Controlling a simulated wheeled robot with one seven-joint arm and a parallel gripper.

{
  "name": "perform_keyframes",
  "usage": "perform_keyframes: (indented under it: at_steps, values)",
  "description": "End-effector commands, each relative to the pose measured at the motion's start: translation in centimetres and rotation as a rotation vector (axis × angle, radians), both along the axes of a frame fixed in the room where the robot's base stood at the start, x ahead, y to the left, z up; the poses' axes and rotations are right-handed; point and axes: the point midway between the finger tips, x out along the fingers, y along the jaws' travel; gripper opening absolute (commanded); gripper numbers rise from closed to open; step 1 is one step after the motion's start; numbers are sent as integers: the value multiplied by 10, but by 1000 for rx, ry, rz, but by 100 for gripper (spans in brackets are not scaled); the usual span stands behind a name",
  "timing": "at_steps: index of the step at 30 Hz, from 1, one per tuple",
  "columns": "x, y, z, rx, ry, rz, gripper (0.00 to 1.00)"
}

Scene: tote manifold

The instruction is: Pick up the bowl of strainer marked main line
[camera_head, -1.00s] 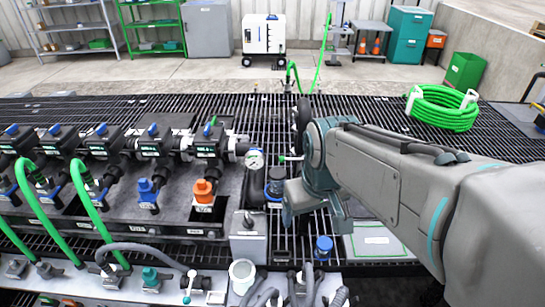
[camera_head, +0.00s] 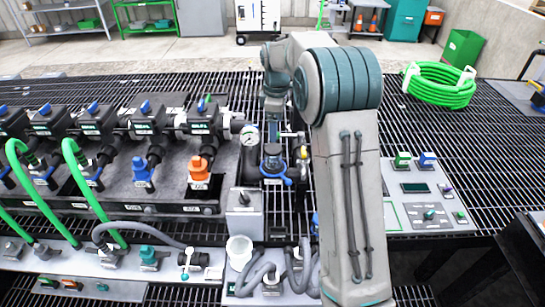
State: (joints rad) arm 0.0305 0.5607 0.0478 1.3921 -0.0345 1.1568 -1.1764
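A dark upright cylinder with a blue-grey top and a blue collar (camera_head: 273,163), apparently the strainer, stands on the grating just right of the pressure gauge. A small white label sits low on its front, too small to read. Its bowl is not clearly distinguishable from its body. My arm reaches up and over, and its wrist hangs down above this cylinder. My gripper (camera_head: 275,128) is at the lower end of the wrist, close over the cylinder's top. Its fingers are small and dark, so I cannot tell their opening or whether they touch.
The pressure gauge (camera_head: 249,134) and the black valve manifold (camera_head: 120,180) with green hoses lie left. A grey box (camera_head: 244,215) and a white cup (camera_head: 239,248) stand in front. A control panel (camera_head: 425,205) is right. Open grating lies behind.

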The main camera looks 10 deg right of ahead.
Motion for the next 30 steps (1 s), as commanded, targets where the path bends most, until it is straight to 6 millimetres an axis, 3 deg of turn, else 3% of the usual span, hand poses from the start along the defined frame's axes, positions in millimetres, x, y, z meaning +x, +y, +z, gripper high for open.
perform_keyframes:
  at_steps: [3,9,14,24,30]
  values:
    - [22,-1,-24,2,20,91,82]
    - [40,-2,-44,4,35,180,82]
    - [43,-2,-62,4,41,196,82]
    - [43,-1,-123,4,40,195,82]
    - [43,-1,-136,4,38,195,82]
